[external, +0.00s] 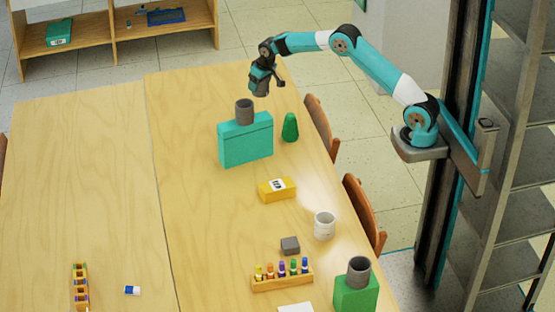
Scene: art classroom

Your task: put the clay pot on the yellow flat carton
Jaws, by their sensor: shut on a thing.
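My gripper (262,82) is high over the far end of the table, pointing down. It is shut on a small dark grey, round-looking thing (260,90), seen only in part; I cannot tell for sure that it is the clay pot. It hangs above and behind the teal box. The yellow flat carton (276,190) lies on the table nearer the camera, with a white label on top and nothing standing on it. Similar grey cylinders stand on the teal box (244,112) and on the green box (358,270).
A white cup (324,226), a grey block (290,246), a rack of coloured bottles (282,279) and the green box (356,294) are nearer. Chairs line the right edge. The table's left half is mostly clear.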

